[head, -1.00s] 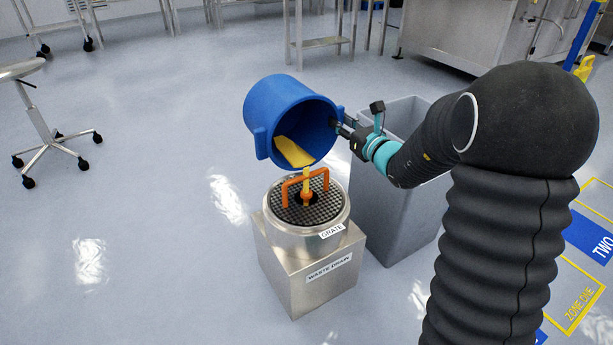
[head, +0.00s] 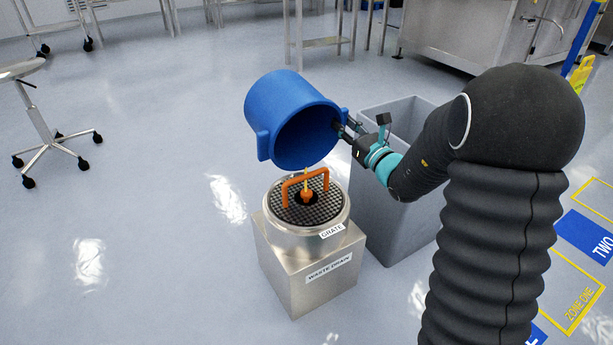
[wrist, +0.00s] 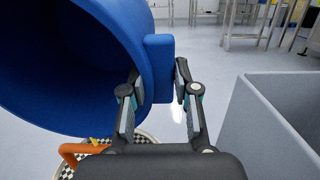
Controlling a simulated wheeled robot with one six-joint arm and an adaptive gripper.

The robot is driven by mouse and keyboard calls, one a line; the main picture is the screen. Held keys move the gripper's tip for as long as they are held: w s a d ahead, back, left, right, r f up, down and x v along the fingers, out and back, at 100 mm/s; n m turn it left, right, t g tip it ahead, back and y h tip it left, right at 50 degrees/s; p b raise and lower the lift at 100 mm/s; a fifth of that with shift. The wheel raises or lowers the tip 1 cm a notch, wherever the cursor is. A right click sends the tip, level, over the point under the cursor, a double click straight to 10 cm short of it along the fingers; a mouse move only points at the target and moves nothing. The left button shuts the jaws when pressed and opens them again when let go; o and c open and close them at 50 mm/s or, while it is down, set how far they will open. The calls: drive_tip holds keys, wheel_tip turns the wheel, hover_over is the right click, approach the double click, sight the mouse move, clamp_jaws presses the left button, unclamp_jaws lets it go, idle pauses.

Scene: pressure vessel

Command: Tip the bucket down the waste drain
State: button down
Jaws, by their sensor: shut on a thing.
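The blue bucket (head: 292,118) is tilted on its side above the waste drain (head: 308,262), its mouth facing forward and down. The drain has a round dark grate (head: 322,207) with an orange handle (head: 291,183) on top. My gripper (head: 347,128) is shut on the lug at the bucket's right side. In the wrist view, the fingers (wrist: 158,88) hold the blue lug between them, and the bucket (wrist: 80,70) fills the upper left.
A tall grey open bin (head: 392,225) stands right behind the drain, close to my arm. It also shows in the wrist view (wrist: 270,135). A wheeled stool (head: 45,130) is at the left. Steel tables stand at the back. The floor left of the drain is clear.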

sight(345, 113)
drive_tip(key=shift+r, duration=0.15)
drive_tip(key=shift+r+p, duration=0.7)
drive_tip(key=shift+r, duration=0.75)
